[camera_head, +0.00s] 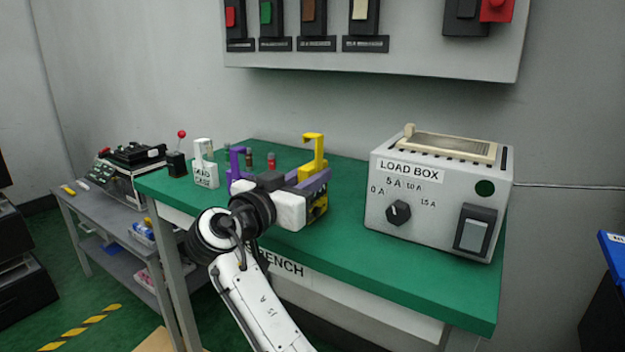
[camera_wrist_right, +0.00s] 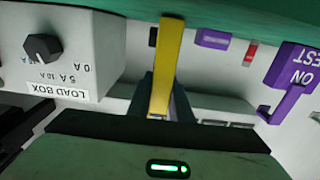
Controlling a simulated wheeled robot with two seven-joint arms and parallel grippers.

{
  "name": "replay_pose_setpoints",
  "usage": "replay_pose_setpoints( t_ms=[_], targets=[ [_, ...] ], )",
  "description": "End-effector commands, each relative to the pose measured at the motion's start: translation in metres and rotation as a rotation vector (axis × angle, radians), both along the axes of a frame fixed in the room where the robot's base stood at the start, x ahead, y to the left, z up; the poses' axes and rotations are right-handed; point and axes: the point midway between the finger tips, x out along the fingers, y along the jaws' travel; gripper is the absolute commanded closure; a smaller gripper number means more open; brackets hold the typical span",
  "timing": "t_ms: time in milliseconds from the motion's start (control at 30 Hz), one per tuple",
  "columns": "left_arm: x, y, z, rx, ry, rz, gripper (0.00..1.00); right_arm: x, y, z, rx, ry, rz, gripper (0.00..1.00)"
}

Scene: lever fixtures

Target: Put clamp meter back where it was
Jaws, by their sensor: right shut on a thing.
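The yellow clamp meter (camera_head: 314,145) is upright near the middle of the green bench in the head view, with a hooked top. Its lower part shows below my right gripper (camera_head: 308,181), which is shut on it. In the right wrist view the yellow meter (camera_wrist_right: 168,65) stands between the fingers of my right gripper (camera_wrist_right: 166,98). I cannot tell whether its base touches the bench. A purple hooked piece (camera_head: 236,160) is left of it, partly behind my arm; it also shows in the wrist view (camera_wrist_right: 291,82), with lettering. My left gripper is out of view.
A white labelled hooked piece (camera_head: 204,168) stands farther left on the green bench (camera_head: 350,250), beside a red-knobbed lever (camera_head: 178,158). Small dark and red posts stand behind my gripper. The large load box (camera_head: 440,190) stands to the right, with bare bench between.

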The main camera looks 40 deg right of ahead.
Motion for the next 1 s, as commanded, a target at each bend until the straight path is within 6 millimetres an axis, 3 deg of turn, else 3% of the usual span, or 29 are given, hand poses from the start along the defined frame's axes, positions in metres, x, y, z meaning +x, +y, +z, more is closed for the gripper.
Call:
replay_pose_setpoints(
  t_ms=[333, 367, 467, 833, 1000],
  targets=[
    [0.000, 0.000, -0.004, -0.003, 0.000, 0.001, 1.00, 0.000, 0.000, -0.005, -0.002, -0.004, 0.000, 1.00],
    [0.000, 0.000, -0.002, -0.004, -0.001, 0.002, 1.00, 0.000, 0.000, -0.004, 0.000, -0.002, 0.000, 0.78],
    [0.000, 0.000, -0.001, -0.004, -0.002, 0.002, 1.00, 0.000, 0.000, -0.003, 0.000, -0.002, 0.000, 0.63],
    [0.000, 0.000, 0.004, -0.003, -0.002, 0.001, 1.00, 0.000, 0.001, 0.001, 0.000, -0.002, 0.001, 0.63],
    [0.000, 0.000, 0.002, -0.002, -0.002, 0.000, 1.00, -0.011, 0.027, -0.001, 0.002, -0.003, 0.003, 0.63]
  ],
)
